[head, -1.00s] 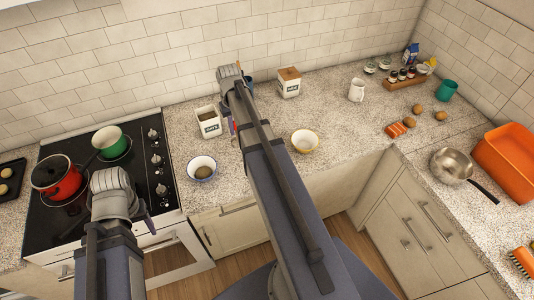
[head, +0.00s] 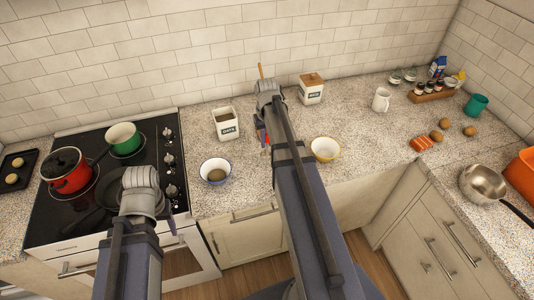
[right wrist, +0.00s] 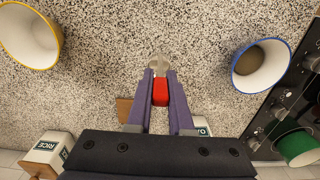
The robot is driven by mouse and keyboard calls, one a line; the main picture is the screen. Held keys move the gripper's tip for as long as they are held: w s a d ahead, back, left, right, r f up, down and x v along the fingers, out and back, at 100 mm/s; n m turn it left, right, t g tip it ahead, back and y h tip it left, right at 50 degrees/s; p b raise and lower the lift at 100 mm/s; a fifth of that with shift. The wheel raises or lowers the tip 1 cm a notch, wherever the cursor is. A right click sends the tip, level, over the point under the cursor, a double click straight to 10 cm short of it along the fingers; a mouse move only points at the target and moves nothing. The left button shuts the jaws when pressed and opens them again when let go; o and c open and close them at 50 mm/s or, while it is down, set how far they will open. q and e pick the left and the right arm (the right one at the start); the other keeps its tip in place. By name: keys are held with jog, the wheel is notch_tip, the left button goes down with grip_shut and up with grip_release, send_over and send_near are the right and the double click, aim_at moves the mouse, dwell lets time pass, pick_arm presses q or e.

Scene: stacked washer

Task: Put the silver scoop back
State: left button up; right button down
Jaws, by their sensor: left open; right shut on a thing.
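The silver scoop shows in the right wrist view as a grey metal end (right wrist: 158,62) beyond a red handle (right wrist: 160,92). My right gripper (right wrist: 160,88) is shut on the red handle, with the metal end pointing away from it over the counter. In the head view my right gripper (head: 268,95) is between the two labelled canisters, and its arm hides most of the scoop. The open canister (head: 226,124) with pale contents is to its left; the lidded RICE canister (head: 311,90) is to its right.
A blue-rimmed bowl (head: 215,172) with brown contents and a yellow-rimmed bowl (head: 325,149) stand on the counter. A brown wooden piece (right wrist: 124,108) lies beside the fingers in the right wrist view. Red (head: 66,170) and green (head: 123,138) pots are on the stove.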

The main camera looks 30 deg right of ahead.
aim_at(267, 158)
jog(key=shift+f+b, duration=1.8)
jog(key=shift+f, duration=0.1)
jog(key=shift+f, duration=0.15)
jog(key=c, duration=0.8)
grip_release()
notch_tip(267, 158, up, 13)
jog(key=p, duration=1.2)
jog(key=shift+f, duration=0.2)
